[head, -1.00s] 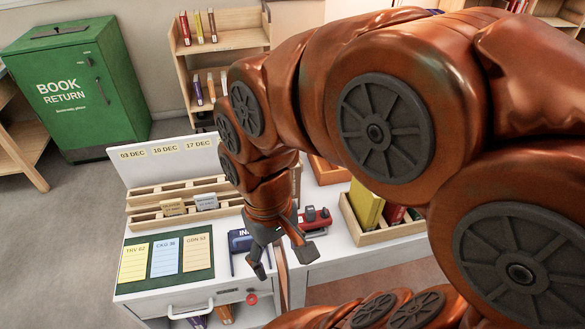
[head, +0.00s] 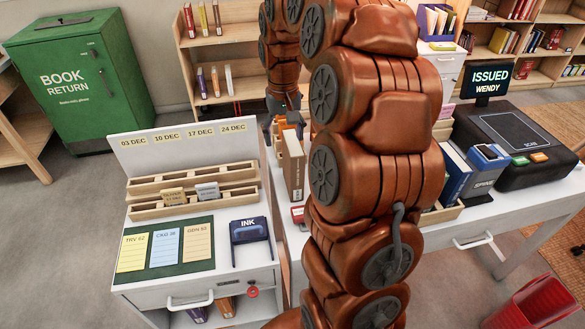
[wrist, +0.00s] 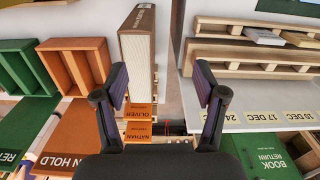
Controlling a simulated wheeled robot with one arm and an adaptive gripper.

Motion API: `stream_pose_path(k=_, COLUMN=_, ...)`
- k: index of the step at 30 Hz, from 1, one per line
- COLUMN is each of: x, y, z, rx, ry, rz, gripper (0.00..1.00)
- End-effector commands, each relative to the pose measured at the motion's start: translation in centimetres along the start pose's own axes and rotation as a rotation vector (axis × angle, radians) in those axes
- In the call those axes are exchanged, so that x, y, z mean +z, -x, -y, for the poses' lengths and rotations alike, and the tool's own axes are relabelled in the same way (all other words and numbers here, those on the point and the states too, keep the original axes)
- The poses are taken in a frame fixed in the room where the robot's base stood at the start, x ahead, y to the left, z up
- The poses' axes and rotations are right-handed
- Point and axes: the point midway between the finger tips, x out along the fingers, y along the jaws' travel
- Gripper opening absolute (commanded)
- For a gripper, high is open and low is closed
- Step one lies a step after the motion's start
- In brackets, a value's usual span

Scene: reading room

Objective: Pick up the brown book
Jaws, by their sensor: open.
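A brown book (head: 294,167) stands upright on the white desk, just right of the card drawer unit in the head view. In the wrist view the brown book (wrist: 138,45) shows its pale page edges and brown cover. In the wrist view my gripper (wrist: 161,85) is open and empty, with the book lying between the fingers in the picture, nearer the left one. I cannot tell whether they touch.
Orange name slips (wrist: 138,128) are below the book in the wrist view, beside an orange tray (wrist: 78,68) and a green tray (wrist: 25,68). Wooden date racks (head: 190,190) and a blue ink pad (head: 249,232) are left of the book in the head view.

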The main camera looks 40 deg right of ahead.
Motion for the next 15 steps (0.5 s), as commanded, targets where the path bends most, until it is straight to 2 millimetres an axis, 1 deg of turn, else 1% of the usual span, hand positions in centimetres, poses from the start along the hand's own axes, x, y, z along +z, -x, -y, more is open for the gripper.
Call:
stream_pose_path(k=1, x=-0.9, y=-0.5, z=-0.8, rx=0.001, ry=-0.018, rz=-0.001, gripper=0.71)
stream_pose_path(k=3, x=-1.9, y=-0.8, z=-1.7, rx=0.002, ry=-0.038, rz=-0.008, gripper=0.71)
stream_pose_path(k=6, x=-2.8, y=-1.0, z=-2.6, rx=0.003, ry=-0.057, rz=-0.012, gripper=0.71)
stream_pose_path(k=11, x=-3.1, y=-1.7, z=-3.0, rx=0.005, ry=-0.065, rz=-0.011, gripper=0.71)
stream_pose_path(k=15, x=-3.0, y=-3.0, z=-3.0, rx=0.005, ry=-0.064, rz=-0.010, gripper=0.71)
